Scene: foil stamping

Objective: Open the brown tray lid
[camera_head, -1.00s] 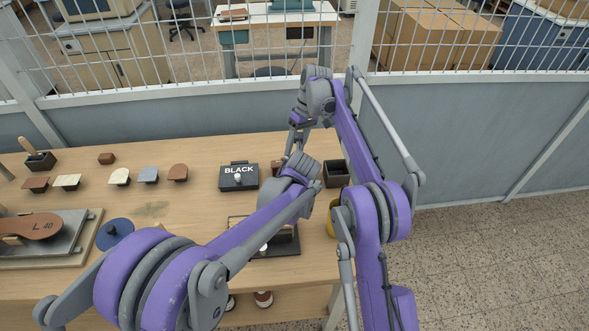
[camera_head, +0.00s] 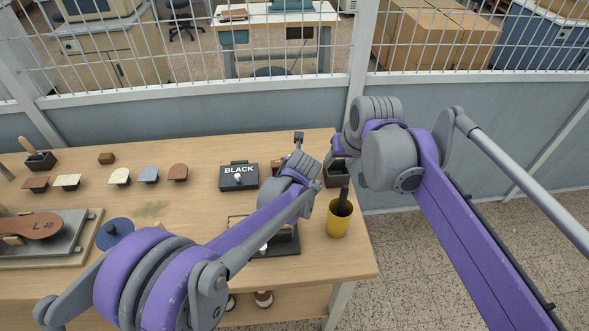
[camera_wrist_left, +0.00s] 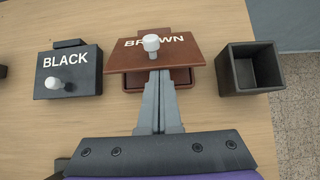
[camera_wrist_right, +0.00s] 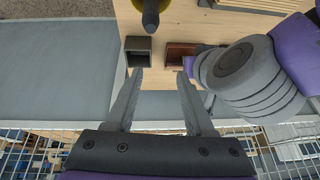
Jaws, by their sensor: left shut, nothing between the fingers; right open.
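In the left wrist view the brown lid (camera_wrist_left: 190,50), marked BROWN, has a white knob (camera_wrist_left: 151,43). It sits tilted, its front edge raised above the brown tray (camera_wrist_left: 184,82), whose front rim shows below. My left gripper (camera_wrist_left: 158,72) is shut and empty, its tips at the lid's front edge under the knob; I cannot tell how far they reach beneath. My right gripper (camera_wrist_right: 158,75) is open and empty at the table's back edge, near the dark open box (camera_wrist_right: 138,46). The tray shows partly in the right wrist view (camera_wrist_right: 180,50). In the head view my arms hide much of it.
The black tray (camera_head: 238,180), with its lid on, stands left of the brown tray. The dark box (camera_wrist_left: 252,72) stands to its right. A yellow cup (camera_head: 338,222) with a dark handle in it stands near the table's right edge. A mesh fence (camera_head: 200,50) stands behind.

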